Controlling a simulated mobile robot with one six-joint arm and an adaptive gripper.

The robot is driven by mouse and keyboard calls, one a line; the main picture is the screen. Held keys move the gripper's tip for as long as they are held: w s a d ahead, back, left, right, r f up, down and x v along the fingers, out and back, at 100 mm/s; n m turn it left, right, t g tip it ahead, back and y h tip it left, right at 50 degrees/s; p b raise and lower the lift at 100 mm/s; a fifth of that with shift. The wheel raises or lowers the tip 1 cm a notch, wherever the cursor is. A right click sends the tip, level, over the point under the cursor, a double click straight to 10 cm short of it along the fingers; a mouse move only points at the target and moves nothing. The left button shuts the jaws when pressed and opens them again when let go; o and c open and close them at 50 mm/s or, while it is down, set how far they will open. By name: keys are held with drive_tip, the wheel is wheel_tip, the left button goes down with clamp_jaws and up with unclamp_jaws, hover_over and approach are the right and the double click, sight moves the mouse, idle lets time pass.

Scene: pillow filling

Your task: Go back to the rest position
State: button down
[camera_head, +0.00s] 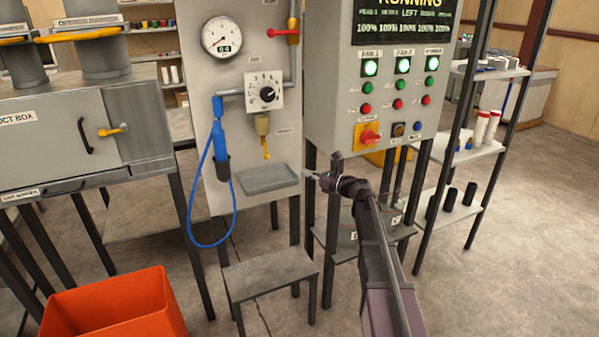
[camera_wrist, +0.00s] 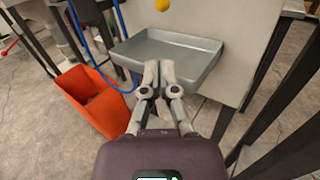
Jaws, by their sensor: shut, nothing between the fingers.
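My gripper (camera_wrist: 158,75) is shut and empty. In the wrist view its fingertips are together, in front of the near edge of a grey tray (camera_wrist: 185,50) fixed to a panel. In the head view my gripper (camera_head: 312,174) is at the end of my arm, which reaches up from the lower right. It is just right of the grey tray (camera_head: 268,180), in front of the gap between the gauge panel (camera_head: 245,115) and the control cabinet (camera_head: 385,135). I cannot tell whether it touches the tray.
An orange bin (camera_head: 115,305) stands at lower left, and also shows in the wrist view (camera_wrist: 85,95). A blue nozzle with a looped hose (camera_head: 220,140) hangs on the panel. A low grey stool (camera_head: 270,275) stands below the tray. A shelf rack (camera_head: 485,150) is at right.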

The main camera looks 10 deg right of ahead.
drive_tip(key=shift+s+d, duration=0.1)
drive_tip(key=shift+d, duration=0.1)
idle(0.3)
drive_tip(key=s+a+f+n+g+h, duration=0.3)
drive_tip(key=s+f+n+g, duration=0.1)
drive_tip(key=s+f+n, duration=0.3)
drive_tip(key=s+a+f+n+g+h, duration=0.2)
drive_tip(key=s+a+f+n+g, duration=0.1)
drive_tip(key=s+f+n, duration=0.5)
drive_tip(key=s+d+f+n+g+h, duration=0.25)
drive_tip(key=s+n+h, duration=0.3)
drive_tip(key=s, duration=0.35)
drive_tip(key=s+d+f+n+g+h, duration=0.2)
drive_tip(key=s+d+n+h, duration=0.3)
drive_tip(key=s, duration=0.4)
wheel_tip(320, 180, up, 16)
drive_tip(key=a+y+p, duration=0.1)
drive_tip(key=p, duration=1.5)
drive_tip(key=shift+r+n, duration=0.15)
drive_tip(key=shift+n, duration=0.2)
